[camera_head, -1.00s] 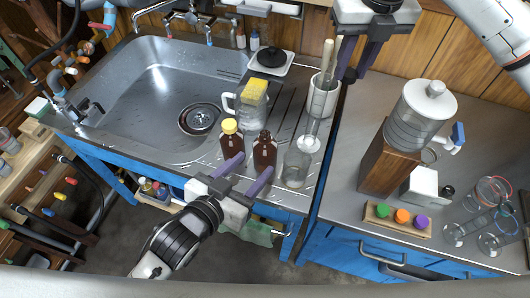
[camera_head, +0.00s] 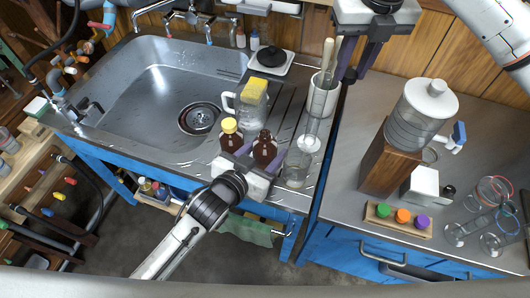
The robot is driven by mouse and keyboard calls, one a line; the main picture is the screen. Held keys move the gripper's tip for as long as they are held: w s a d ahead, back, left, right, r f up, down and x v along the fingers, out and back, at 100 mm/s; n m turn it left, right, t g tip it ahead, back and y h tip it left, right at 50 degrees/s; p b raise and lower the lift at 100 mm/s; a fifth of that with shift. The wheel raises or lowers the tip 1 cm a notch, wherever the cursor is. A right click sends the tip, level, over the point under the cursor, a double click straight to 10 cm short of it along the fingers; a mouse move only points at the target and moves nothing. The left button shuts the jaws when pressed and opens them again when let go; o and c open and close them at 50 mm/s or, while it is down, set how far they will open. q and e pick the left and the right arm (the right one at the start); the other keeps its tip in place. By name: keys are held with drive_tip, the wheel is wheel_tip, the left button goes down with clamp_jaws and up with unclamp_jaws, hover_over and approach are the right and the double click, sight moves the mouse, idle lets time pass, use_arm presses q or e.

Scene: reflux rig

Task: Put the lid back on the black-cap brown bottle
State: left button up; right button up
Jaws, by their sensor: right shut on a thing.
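The dark-topped brown bottle (camera_head: 264,150) stands upright at the sink counter's front edge, beside a yellow-capped brown bottle (camera_head: 230,138). Whether its dark top is a cap or a bare neck is too small to tell. My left gripper (camera_head: 255,160) is open, its fingers reaching in on either side of the dark-topped bottle. Contact cannot be made out. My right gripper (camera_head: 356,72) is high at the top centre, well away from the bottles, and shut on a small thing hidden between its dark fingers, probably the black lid.
A glass flask (camera_head: 296,172) stands close right of the bottles. A glass jug (camera_head: 251,108) with a yellow sponge (camera_head: 256,88) is behind, and a white beaker (camera_head: 323,97) farther right. The sink (camera_head: 150,85) is left. A wooden stand (camera_head: 388,165) occupies the right counter.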

use_arm(q)
drive_tip(key=shift+x, duration=1.4)
use_arm(e)
drive_tip(key=shift+f, duration=0.15)
use_arm(q)
drive_tip(key=c, duration=0.9)
drive_tip(key=shift+r, duration=0.15)
wheel_tip(320, 180, up, 10)
drive_tip(key=p, duration=0.1)
use_arm(e)
drive_tip(key=shift+r, duration=0.7)
